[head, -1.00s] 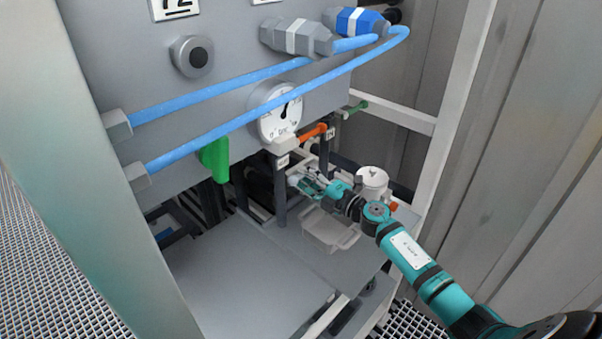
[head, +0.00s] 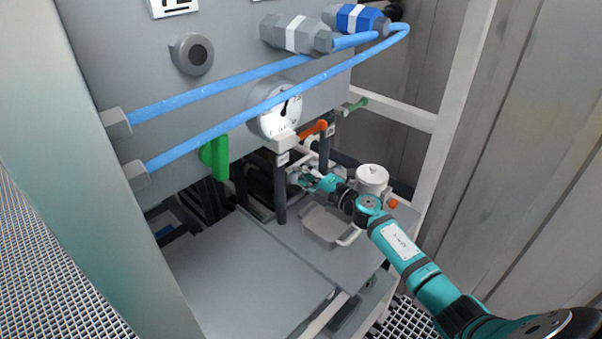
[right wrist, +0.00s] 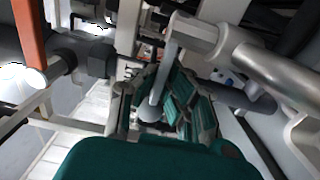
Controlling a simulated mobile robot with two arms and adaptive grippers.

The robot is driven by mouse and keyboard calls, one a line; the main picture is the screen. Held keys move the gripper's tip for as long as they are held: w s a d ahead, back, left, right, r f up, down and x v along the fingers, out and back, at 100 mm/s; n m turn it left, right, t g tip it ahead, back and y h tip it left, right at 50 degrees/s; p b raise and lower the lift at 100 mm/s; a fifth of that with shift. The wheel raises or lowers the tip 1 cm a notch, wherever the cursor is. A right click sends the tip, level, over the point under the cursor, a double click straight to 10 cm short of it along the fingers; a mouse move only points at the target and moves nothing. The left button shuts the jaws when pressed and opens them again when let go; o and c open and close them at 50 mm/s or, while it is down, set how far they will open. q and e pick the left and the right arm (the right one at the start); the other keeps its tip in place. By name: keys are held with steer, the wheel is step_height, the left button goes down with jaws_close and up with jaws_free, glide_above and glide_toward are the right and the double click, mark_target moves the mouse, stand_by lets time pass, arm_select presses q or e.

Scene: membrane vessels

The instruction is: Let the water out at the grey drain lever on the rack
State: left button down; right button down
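The grey drain lever (right wrist: 171,72) shows in the right wrist view as a light grey bar hanging from a pipe fitting. Its rounded lower end lies between the fingers of my right gripper (right wrist: 160,105). The fingers are apart, with a visible gap on the lever's left side; contact on the right side is unclear. In the head view my right gripper (head: 305,181) is low on the rack (head: 165,85), below the gauge and orange lever, among the dark pipes. There the lever is too small and covered to tell apart. My left gripper is not in view.
An orange lever (head: 313,131) and a round gauge (head: 281,112) sit just above the gripper. A green lever (head: 215,158) hangs further left. A white canister (head: 371,180) and a pale tray (head: 325,228) are close to my right arm. Blue hoses (head: 240,122) cross the panel.

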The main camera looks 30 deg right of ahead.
steer(key=shift+a, duration=0.1)
steer(key=shift+f, duration=0.15)
steer(key=y+b, duration=0.1)
steer(key=n+g+y+b, duration=0.1)
steer(key=s+n+y+b, duration=0.1)
steer(key=b, duration=0.1)
steer(key=shift+d+f, duration=0.25)
steer(key=shift+d, duration=0.05)
steer(key=shift+s+r+n+g+y+b, duration=0.15)
steer(key=shift+r+n+g+y+b, duration=0.1)
steer(key=shift+n+g+y+b, duration=0.25)
steer(key=c, duration=2)
jaws_free()
steer(key=o, duration=0.6)
steer(key=shift+s+r, duration=0.1)
steer(key=shift+r, duration=0.05)
